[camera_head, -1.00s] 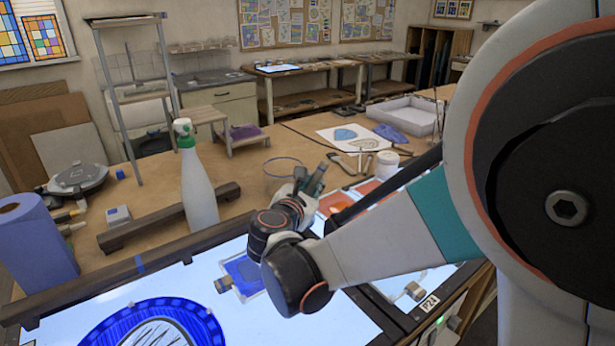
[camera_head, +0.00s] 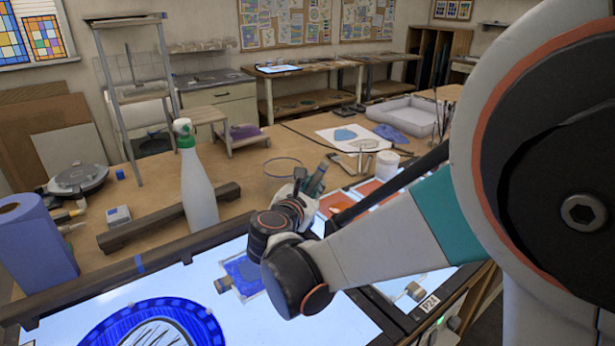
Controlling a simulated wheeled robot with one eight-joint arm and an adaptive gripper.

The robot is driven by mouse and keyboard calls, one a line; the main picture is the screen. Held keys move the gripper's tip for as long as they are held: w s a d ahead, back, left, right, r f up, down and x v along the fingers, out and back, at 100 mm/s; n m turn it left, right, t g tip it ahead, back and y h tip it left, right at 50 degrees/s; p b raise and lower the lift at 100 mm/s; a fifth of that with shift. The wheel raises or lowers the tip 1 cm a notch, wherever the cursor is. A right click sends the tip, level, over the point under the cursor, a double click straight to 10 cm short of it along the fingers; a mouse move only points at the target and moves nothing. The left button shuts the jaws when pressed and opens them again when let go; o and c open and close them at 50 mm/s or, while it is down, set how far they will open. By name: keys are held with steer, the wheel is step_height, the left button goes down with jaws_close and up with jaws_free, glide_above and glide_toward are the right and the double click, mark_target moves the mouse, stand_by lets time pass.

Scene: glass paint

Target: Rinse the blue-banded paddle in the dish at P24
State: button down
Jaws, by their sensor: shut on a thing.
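My gripper (camera_head: 312,181) is beyond my forearm, near the middle of the picture, above the back edge of the lit table. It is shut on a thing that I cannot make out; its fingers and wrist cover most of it. I cannot see a blue band on anything in its grip. A clear round glass dish (camera_head: 284,167) stands on the wooden bench just behind and left of the gripper. A label reading P24 (camera_head: 430,303) is on the light table's front right edge. I cannot tell which dish belongs to it, and my arm hides part of that area.
A tall white spray bottle (camera_head: 198,185) with a green neck stands left of the gripper, beside a dark wooden bar (camera_head: 150,228). A blue pane (camera_head: 245,273) and a blue oval glass piece (camera_head: 155,322) lie on the light table. A white jar (camera_head: 387,165) stands behind right.

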mark_target(321, 173)
steer(key=shift+s, duration=0.55)
steer(key=shift+w, duration=0.4)
steer(key=shift+r, duration=0.1)
steer(key=shift+d+r+p, duration=0.45)
steer(key=shift+r+p, duration=0.2)
steer(key=shift+r, duration=0.2)
steer(key=shift+d+r+p, duration=0.4)
steer(key=shift+r+p, duration=0.25)
steer(key=shift+r, duration=0.2)
steer(key=shift+r+p, duration=1.6)
steer(key=shift+r, duration=0.6)
